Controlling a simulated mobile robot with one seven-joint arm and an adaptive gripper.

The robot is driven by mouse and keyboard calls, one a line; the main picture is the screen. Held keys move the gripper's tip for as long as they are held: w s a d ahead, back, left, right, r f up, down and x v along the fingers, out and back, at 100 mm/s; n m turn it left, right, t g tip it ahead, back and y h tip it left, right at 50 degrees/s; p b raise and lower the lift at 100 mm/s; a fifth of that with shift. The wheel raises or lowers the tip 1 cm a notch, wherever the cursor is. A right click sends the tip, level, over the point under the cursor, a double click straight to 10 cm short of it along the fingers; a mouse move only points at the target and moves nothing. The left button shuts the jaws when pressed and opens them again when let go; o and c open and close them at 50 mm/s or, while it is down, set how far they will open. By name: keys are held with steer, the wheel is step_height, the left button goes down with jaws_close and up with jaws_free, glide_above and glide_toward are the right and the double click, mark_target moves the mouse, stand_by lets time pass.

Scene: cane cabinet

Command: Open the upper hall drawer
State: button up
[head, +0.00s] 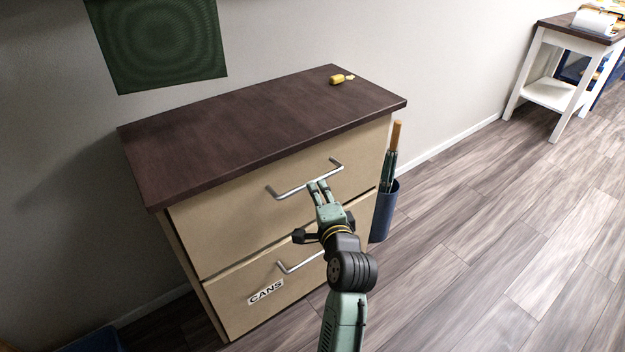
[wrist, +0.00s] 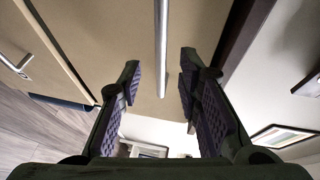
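The upper drawer (head: 235,215) is a beige front under the cabinet's dark top, and it looks closed. Its silver bar handle (head: 292,190) runs across the front; the handle also shows in the wrist view (wrist: 160,45). My gripper (head: 319,185) is at the right part of this handle. In the wrist view, its two purple-padded fingers (wrist: 159,75) are apart, with the bar lined up in the gap between them. Nothing is gripped. I cannot tell how far the bar is inside the fingers.
The lower drawer (head: 240,300) carries a "CANS" label, and its handle (head: 287,268) is partly hidden by my gripper. A yellow item (head: 337,79) lies on the cabinet top (head: 230,130). Floor at right is clear.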

mark_target(313, 180)
steer(key=x, duration=0.7)
steer(key=shift+r+p, duration=0.1)
steer(key=shift+p, duration=0.3)
steer(key=shift+c, duration=0.5)
steer(key=shift+s, duration=0.1)
jaws_close()
